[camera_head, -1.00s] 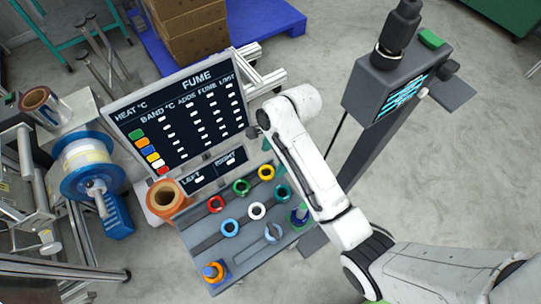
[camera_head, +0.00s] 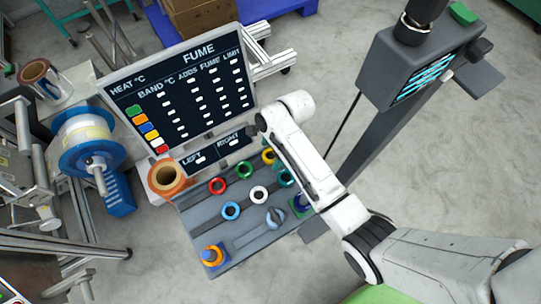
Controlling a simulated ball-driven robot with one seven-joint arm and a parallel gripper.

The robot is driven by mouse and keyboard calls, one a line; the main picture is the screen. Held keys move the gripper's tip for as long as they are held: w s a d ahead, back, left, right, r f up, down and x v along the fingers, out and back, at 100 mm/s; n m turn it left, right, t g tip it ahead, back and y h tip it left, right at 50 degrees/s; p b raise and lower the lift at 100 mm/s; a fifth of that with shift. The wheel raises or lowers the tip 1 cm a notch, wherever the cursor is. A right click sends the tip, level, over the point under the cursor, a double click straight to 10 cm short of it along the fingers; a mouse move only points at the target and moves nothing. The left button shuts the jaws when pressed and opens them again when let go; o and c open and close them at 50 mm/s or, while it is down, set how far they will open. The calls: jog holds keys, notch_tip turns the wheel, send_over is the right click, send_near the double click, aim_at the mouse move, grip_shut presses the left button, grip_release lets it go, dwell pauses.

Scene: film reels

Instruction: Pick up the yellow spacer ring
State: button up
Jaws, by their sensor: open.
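The yellow spacer ring (camera_head: 267,156) lies at the back right of the grey tray board (camera_head: 190,226), beside a green ring (camera_head: 245,169). The white arm passes close on its right and covers part of that corner. My gripper (camera_head: 262,124) is at the dark end of the arm, just above the yellow ring in the picture. It is open with nothing seen in it; its fingers are small and hard to make out. I cannot tell its height over the ring.
Red (camera_head: 217,186), white (camera_head: 258,194) and blue (camera_head: 231,211) rings share the board with a grey-blue clip-like piece (camera_head: 275,217). An orange-and-blue piece (camera_head: 212,256) is at the front left. A sign panel (camera_head: 185,95) stands behind; a dark monitor post (camera_head: 375,135) rises right of the arm.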

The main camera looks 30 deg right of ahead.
jog(key=shift+f, duration=0.25)
jog(key=shift+c, duration=0.3)
jog(key=c, duration=1.1)
jog(key=shift+r, duration=0.15)
